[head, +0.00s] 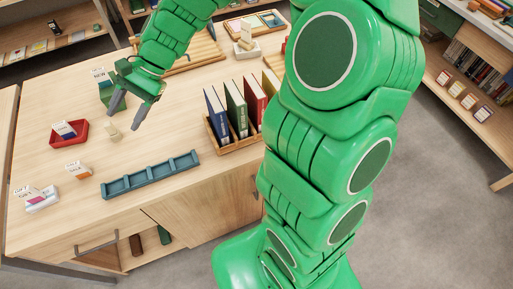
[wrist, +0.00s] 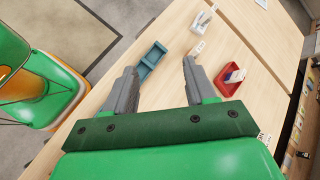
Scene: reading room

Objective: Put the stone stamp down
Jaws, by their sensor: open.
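A red tray (head: 69,134) with a card, a small card holder (head: 79,171), a white card holder (head: 42,200) and a long blue divided tray (head: 150,175) lie around it. Upright books in a wooden rack (head: 235,143) stand to the right. Bare table top lies between them.

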